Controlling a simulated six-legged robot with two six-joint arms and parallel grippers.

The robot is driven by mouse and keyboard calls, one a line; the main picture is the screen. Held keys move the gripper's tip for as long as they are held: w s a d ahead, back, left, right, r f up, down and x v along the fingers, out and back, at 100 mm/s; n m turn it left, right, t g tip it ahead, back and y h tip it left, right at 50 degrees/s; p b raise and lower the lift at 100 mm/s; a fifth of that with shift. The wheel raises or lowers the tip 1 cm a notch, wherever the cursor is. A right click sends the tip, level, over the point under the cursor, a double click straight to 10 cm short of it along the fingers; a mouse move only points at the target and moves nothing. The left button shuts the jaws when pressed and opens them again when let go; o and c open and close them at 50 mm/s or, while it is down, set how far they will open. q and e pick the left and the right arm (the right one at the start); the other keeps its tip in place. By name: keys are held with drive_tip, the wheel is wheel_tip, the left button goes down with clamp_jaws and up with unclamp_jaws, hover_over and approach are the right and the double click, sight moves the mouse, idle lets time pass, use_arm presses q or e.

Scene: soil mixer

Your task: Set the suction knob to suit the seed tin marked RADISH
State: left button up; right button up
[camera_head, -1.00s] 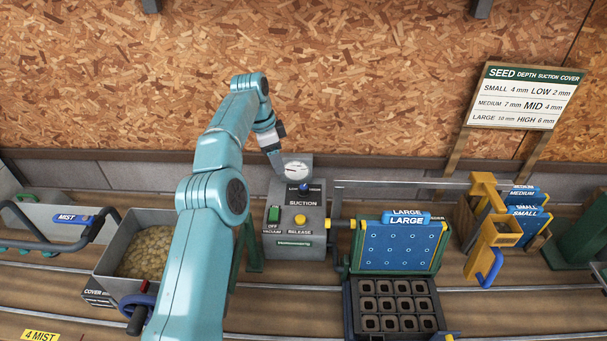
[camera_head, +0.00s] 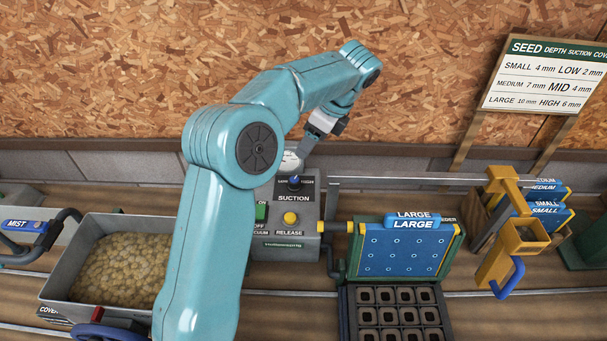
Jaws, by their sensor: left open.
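The suction knob (camera_head: 295,181), dark with a blue part, sits on the grey suction panel (camera_head: 278,218) above the word SUCTION, between the LOW and HIGH marks. Its exact setting is too small to tell. A seed sign (camera_head: 545,76) pairs SMALL with LOW, MEDIUM with MID and LARGE with HIGH. No tin marked RADISH is visible. My right gripper is not in view.
A bin of pale pellets (camera_head: 62,272) is at left.

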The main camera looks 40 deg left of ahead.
use_arm(q)
drive_tip(key=w+d, duration=0.1)
approach(294, 180)
drive_tip(key=shift+t, duration=0.4)
drive_tip(key=x, duration=0.8)
drive_tip(key=shift+s+a, duration=0.1)
drive_tip(key=shift+s, duration=0.2)
drive_tip(key=shift+f, duration=0.2)
drive_tip(key=shift+s, duration=0.1)
